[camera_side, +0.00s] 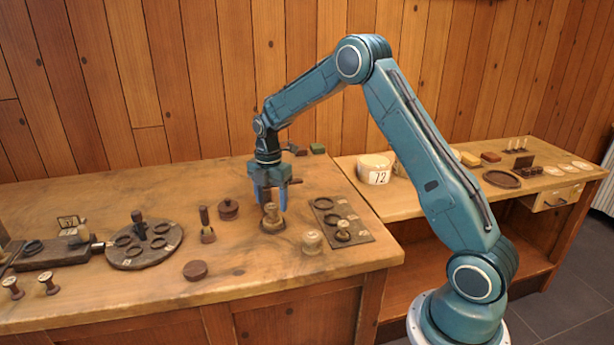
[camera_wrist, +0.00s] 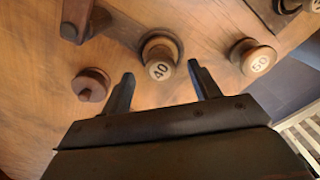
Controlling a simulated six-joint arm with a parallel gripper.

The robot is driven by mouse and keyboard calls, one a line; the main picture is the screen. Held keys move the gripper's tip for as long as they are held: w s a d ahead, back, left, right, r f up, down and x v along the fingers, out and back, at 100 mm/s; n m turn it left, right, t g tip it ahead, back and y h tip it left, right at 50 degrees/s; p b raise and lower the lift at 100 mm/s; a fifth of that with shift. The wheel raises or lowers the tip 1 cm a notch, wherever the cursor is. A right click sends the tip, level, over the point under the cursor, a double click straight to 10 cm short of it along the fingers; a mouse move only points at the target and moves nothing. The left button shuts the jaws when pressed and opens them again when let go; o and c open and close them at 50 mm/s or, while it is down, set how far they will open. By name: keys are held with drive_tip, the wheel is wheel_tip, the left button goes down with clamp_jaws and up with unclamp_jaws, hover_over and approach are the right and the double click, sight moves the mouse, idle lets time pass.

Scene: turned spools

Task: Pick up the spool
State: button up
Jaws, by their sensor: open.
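A wooden spool with a pale end marked 40 (camera_wrist: 160,58) stands upright on the bench, just ahead of the fingertips in the wrist view. In the side view this spool (camera_side: 272,224) is under my gripper (camera_side: 270,204), which points straight down. My gripper is open and empty, with one finger to each side of the spool's line; the fingers (camera_wrist: 162,76) show no contact with it. I cannot tell whether the tips reach below its top. A second spool marked 50 (camera_wrist: 252,58) stands to the right in the wrist view.
A round dark lidded piece (camera_side: 228,209) and an upright wooden tool (camera_side: 207,226) stand to the left. A round ringed plate (camera_side: 130,260) lies farther left.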

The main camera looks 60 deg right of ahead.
sight(272, 206)
drive_tip(key=shift+f, duration=1.95)
drive_tip(key=shift+c, duration=0.3)
drive_tip(key=c, duration=1)
